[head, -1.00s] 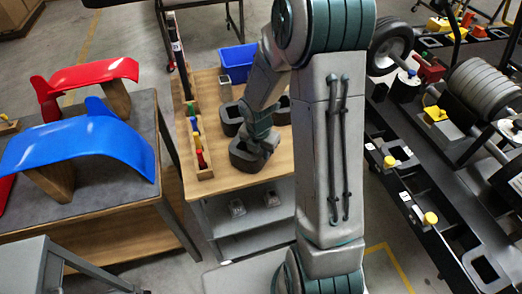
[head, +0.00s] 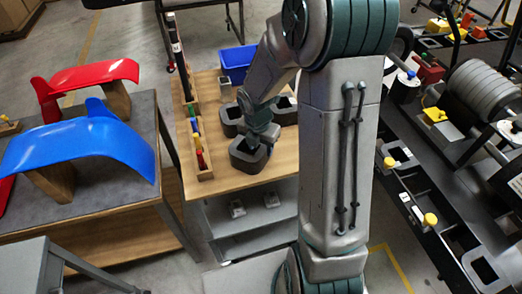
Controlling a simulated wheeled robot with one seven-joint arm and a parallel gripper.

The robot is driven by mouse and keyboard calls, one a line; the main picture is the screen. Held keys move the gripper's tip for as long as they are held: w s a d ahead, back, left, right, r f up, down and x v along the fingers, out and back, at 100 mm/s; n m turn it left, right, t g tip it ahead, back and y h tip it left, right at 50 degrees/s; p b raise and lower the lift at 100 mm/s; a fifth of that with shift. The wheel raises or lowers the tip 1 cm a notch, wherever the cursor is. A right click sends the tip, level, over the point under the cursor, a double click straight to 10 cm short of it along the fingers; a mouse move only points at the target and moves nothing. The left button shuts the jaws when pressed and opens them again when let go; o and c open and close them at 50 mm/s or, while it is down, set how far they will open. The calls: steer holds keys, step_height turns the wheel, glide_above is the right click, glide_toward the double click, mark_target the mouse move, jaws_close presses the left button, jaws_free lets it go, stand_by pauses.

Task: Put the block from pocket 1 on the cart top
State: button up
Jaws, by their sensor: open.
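My gripper (head: 254,143) points down at the front dark square pocket (head: 248,164) on the wooden cart top (head: 222,184). Its fingertips are at or just over the pocket's opening; the exact height is hard to tell. The jaws are open. Two more dark pockets stand behind it, one at the left (head: 230,121) and one at the right (head: 287,113), partly covered by my arm. I cannot read any pocket number. No block can be made out clearly inside the pockets.
A wooden rack with coloured pieces (head: 199,150) runs along the cart's left side, and a blue bin (head: 238,62) stands at the back. The front-left cart top is bare. A table with a blue curved panel (head: 85,138) is at left; a black rack (head: 420,190) at right.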

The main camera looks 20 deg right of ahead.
step_height(320, 180, up, 8)
steer(key=s+r+m+t, duration=0.1)
steer(key=s+r+m, duration=0.2)
steer(key=s+m, duration=0.3)
steer(key=s+a+r+m, duration=0.1)
steer(key=s+r+m, duration=0.3)
steer(key=m, duration=0.8)
steer(key=s+r+m+t+y, duration=0.1)
steer(key=s+r+m, duration=0.3)
steer(key=s+m, duration=0.3)
steer(key=shift+s+a+r+m+t, duration=0.15)
steer(key=shift+s+a+m+t, duration=0.15)
steer(key=shift+m, duration=0.7)
steer(key=shift+c, duration=1.1)
steer(key=shift+d, duration=0.1)
